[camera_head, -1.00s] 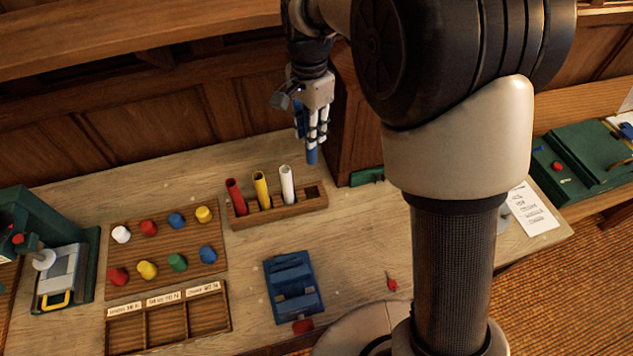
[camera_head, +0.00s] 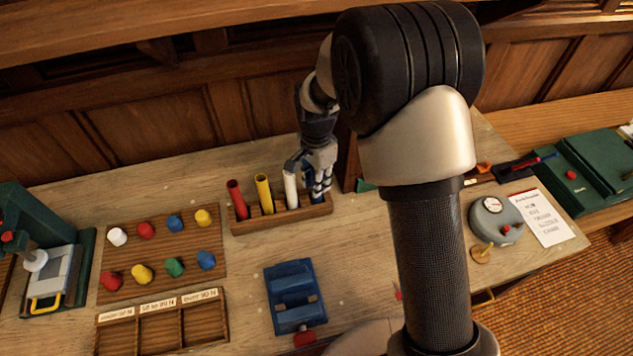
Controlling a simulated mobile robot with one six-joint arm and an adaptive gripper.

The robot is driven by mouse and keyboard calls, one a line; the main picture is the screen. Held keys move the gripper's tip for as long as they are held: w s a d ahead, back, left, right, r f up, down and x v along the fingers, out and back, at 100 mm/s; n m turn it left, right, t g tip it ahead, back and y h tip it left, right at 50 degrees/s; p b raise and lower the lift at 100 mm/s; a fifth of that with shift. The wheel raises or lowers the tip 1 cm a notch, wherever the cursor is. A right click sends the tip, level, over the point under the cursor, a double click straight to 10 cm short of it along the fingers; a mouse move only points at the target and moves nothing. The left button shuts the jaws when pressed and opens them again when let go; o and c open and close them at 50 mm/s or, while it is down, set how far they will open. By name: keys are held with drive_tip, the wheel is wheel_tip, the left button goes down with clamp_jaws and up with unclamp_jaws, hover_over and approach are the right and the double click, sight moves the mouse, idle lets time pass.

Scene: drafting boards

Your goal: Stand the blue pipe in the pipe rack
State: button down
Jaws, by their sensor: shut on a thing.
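The wooden pipe rack (camera_head: 244,227) stands on the workbench. A red pipe (camera_head: 237,199), a yellow pipe (camera_head: 264,193) and a white pipe (camera_head: 291,190) stand upright in it. My gripper (camera_head: 320,186) is at the rack's right end, just right of the white pipe, and is shut on the blue pipe (camera_head: 316,202). The blue pipe is roughly upright at the rack's rightmost slot, its lower end reaching down to the rack. The fingers hide much of the pipe, and I cannot tell whether it rests on the slot floor.
A board with several coloured knobs (camera_head: 160,255) and a wooden sorting tray (camera_head: 165,335) lie left. A blue holder (camera_head: 293,290) sits in front of the rack. A round dial gauge (camera_head: 494,218) and a paper sheet (camera_head: 540,218) lie right, beyond my arm.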

drive_tip(key=c, duration=1.4)
unclamp_jaws()
drive_tip(key=shift+f, duration=0.15)
wheel_tip(320, 180, up, 12)
drive_tip(key=p, duration=0.2)
drive_tip(key=shift+f+p, duration=0.25)
drive_tip(key=shift+p, duration=0.15)
drive_tip(key=shift+s+d+r, duration=0.1)
drive_tip(key=shift+r, duration=0.65)
drive_tip(key=s+d+r+n+t, duration=0.2)
drive_tip(key=s+d+r+n, duration=0.2)
drive_tip(key=s+r, duration=0.4)
drive_tip(key=s+d+r+n+t, duration=0.1)
drive_tip(key=s+d+r+n, duration=0.4)
drive_tip(key=s, duration=0.8)
drive_tip(key=s+n+t, duration=0.1)
drive_tip(key=s, duration=0.2)
drive_tip(key=s+d+n, duration=0.1)
drive_tip(key=s, duration=0.2)
drive_tip(key=shift+d+f+t, duration=0.1)
drive_tip(key=shift+f+t, duration=0.15)
drive_tip(key=shift+t, duration=0.05)
